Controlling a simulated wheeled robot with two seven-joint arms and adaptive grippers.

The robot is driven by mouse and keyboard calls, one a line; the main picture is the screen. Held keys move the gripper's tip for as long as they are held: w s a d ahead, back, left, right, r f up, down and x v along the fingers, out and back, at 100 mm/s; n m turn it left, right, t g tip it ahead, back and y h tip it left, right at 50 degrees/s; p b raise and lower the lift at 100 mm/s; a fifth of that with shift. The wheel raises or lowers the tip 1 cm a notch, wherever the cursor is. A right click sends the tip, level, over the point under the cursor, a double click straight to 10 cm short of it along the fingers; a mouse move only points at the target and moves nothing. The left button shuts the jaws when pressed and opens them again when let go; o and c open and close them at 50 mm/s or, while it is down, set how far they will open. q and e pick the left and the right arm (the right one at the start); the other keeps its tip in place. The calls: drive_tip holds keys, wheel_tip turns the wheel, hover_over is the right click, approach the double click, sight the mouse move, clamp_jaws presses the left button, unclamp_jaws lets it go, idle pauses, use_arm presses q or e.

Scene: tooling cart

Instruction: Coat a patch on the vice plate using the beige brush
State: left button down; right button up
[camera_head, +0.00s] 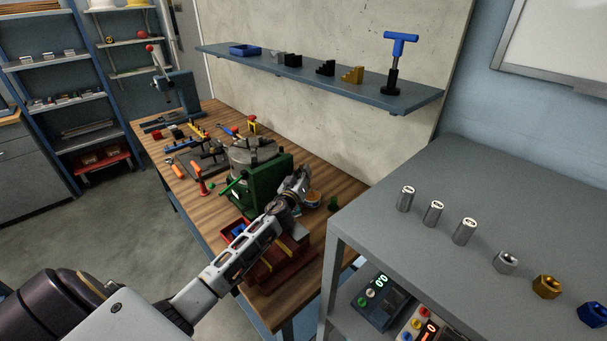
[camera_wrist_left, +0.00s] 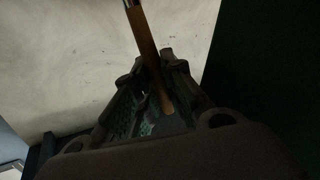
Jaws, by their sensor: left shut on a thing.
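My left arm reaches across the bench, and my left gripper (camera_head: 300,184) is close to the right side of the vice. In the left wrist view my left gripper (camera_wrist_left: 158,95) is shut on the beige brush (camera_wrist_left: 148,58). Its wooden handle runs up between the fingers to a metal band at the top edge; the bristles are out of frame. In the head view I cannot make out the brush. My right gripper is not in view.
Several tools lie left of the vice. A grey cart (camera_head: 480,200) with metal parts stands at the right; a blue wall shelf (camera_head: 330,79) hangs above.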

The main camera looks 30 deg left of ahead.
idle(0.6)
use_arm(q)
drive_tip(key=shift+r+p, duration=0.95)
drive_tip(key=shift+r, duration=0.1)
drive_tip(key=shift+r+p, duration=1.2)
drive_tip(key=shift+r, duration=0.2)
drive_tip(key=shift+r+p, duration=0.85)
drive_tip(key=shift+r, duration=0.15)
drive_tip(key=shift+d, duration=0.1)
